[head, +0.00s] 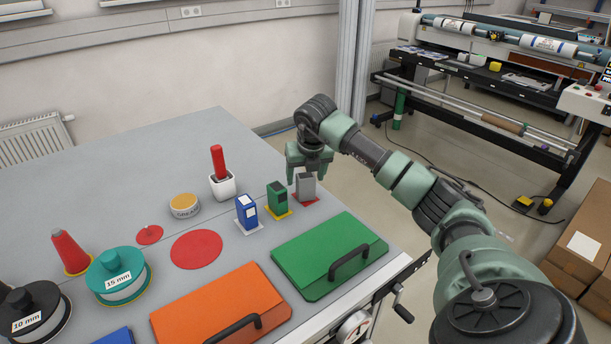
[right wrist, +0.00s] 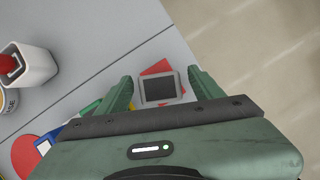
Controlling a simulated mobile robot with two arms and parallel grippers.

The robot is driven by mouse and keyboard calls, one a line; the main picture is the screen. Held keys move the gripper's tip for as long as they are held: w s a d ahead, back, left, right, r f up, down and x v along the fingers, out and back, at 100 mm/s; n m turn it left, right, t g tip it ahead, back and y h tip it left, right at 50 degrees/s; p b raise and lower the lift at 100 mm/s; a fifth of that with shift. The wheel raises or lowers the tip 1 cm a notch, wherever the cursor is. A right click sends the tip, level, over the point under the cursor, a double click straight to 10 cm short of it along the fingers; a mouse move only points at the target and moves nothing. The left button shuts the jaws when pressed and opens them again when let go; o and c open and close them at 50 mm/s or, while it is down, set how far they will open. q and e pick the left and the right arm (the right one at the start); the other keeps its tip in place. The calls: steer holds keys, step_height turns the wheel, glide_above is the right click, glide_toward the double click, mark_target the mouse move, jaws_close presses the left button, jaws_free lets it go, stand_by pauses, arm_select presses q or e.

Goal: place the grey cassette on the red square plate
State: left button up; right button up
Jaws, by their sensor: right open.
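The grey cassette (head: 306,187) stands upright on the red square plate (head: 311,199) near the far right edge of the table. In the right wrist view, the top of the grey cassette (right wrist: 160,89) is dark with a grey rim, and corners of the red plate (right wrist: 157,67) show past it, turned relative to the cassette. My right gripper (head: 308,171) is open above the cassette. In the right wrist view its fingers (right wrist: 163,92) are on either side of the cassette, with gaps. My left gripper is out of view.
A green cassette (head: 278,198) on a yellow plate and a blue cassette (head: 246,211) on a white plate stand just left. A white cup (head: 223,186) with a red handle is behind them.

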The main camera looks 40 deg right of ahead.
steer(key=b+v, duration=0.1)
steer(key=v, duration=1.1)
steer(key=shift+b, duration=0.3)
